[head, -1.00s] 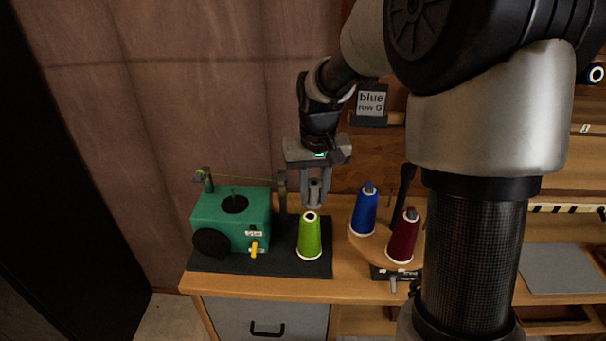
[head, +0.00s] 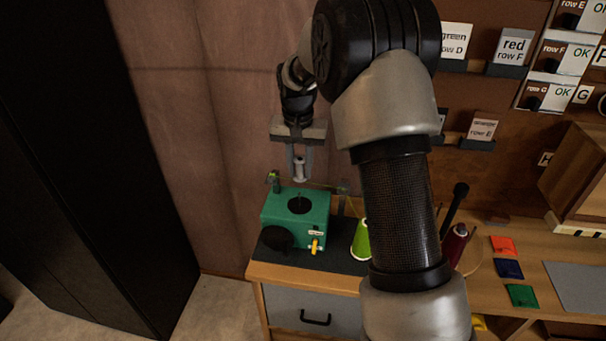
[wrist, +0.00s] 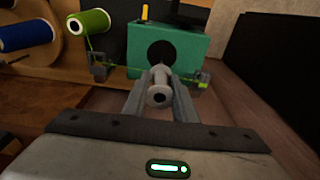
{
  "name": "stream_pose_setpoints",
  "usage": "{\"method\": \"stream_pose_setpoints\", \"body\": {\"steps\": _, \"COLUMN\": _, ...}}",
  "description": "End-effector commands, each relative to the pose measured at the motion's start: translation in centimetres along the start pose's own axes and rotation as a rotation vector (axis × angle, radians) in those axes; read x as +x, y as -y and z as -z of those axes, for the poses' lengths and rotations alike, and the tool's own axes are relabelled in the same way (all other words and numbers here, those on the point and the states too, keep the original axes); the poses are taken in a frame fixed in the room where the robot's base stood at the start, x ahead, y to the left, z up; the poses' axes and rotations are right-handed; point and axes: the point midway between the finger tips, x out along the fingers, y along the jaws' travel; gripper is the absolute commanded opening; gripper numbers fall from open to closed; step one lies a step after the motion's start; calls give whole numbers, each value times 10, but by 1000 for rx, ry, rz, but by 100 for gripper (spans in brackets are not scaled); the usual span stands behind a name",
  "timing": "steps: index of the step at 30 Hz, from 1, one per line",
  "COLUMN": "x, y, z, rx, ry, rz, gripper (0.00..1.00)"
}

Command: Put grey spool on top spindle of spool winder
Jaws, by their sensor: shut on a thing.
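My gripper (head: 299,170) is shut on the small grey spool (head: 299,171) and holds it upright in the air above the spool winder. In the wrist view the grey spool (wrist: 159,92) sits between the two fingers (wrist: 160,100). The spool winder is a green box (head: 281,214) with a dark round disc (head: 300,204) on top, where a thin spindle stands up. The winder also shows in the wrist view (wrist: 190,50), with its dark disc partly behind the spool. The spool is clear of the winder.
A lime green thread cone (head: 361,240) stands right of the winder, partly behind my arm. A thin green thread runs over the winder's guide posts. A dark red cone (head: 454,245) stands farther right. A blue cone (wrist: 28,37) shows in the wrist view.

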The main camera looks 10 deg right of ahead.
Motion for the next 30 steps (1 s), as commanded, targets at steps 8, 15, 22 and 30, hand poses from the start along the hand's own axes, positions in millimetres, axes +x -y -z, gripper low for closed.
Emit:
{"method": "stream_pose_setpoints", "body": {"steps": 8, "x": 12, "y": 2, "z": 0, "rx": 7, "ry": 0, "rz": -2, "gripper": 4}}
{"method": "stream_pose_setpoints", "body": {"steps": 15, "x": 34, "y": 1, "z": -2, "rx": 6, "ry": -1, "rz": -1, "gripper": 4}}
{"method": "stream_pose_setpoints", "body": {"steps": 22, "x": 57, "y": 1, "z": -6, "rx": 6, "ry": 1, "rz": -1, "gripper": 4}}
{"method": "stream_pose_setpoints", "body": {"steps": 30, "x": 81, "y": 2, "z": -8, "rx": 5, "ry": 0, "rz": -1, "gripper": 4}}
